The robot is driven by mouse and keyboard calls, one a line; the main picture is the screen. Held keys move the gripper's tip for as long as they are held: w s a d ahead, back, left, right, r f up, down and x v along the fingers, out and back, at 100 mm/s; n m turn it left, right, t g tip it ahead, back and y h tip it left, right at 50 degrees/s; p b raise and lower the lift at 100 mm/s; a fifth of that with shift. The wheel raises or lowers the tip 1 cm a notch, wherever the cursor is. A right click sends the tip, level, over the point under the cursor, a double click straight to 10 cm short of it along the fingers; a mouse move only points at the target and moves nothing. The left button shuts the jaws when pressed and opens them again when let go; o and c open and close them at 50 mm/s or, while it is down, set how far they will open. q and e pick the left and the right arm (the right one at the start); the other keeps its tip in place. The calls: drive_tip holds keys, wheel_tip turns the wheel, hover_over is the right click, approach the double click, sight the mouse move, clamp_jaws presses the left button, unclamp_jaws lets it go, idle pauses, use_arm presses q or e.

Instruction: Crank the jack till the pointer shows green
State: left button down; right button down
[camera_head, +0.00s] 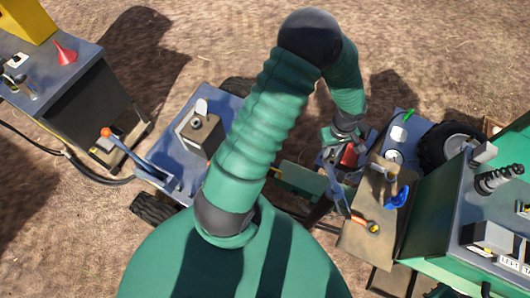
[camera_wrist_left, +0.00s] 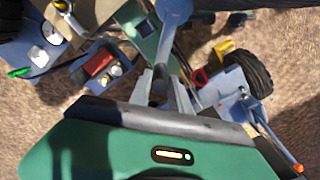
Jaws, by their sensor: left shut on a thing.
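My left arm reaches up and folds back down in the head view, ending in my left gripper (camera_head: 335,152). In the left wrist view the gripper (camera_wrist_left: 167,80) is shut on a blue-grey bar (camera_wrist_left: 173,35), which looks like the jack's crank handle. The bar runs up out of that picture. A similar blue-grey lever (camera_head: 334,184) shows just below the gripper in the head view. A green plate (camera_head: 303,178) lies beside it, also seen in the wrist view (camera_wrist_left: 143,38). I cannot make out the jack's pointer or its colour. My right gripper is not in view.
A blue cart with an orange-tipped lever (camera_head: 125,150) stands left of my arm. A blue wheeled unit with a white dial (camera_head: 394,156) and a tan board (camera_head: 362,243) are on the right, near a green console (camera_head: 450,205). A grey bench (camera_head: 65,75) stands far left.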

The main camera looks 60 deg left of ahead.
use_arm(q)
drive_tip(key=shift+w, duration=0.15)
drive_tip(key=shift+w+d+m, duration=0.2)
drive_tip(key=shift+w+m, duration=0.45)
drive_tip(key=shift+m, duration=0.15)
drive_tip(key=shift+w+d+r+m+p, duration=0.1)
drive_tip(key=shift+w+d+m+p, duration=0.25)
drive_tip(key=shift+w+m, duration=0.4)
drive_tip(key=shift+w+d+m, duration=0.5)
drive_tip(key=shift+w+m, duration=0.05)
drive_tip(key=shift+m, duration=0.3)
drive_tip(key=shift+d, duration=0.1)
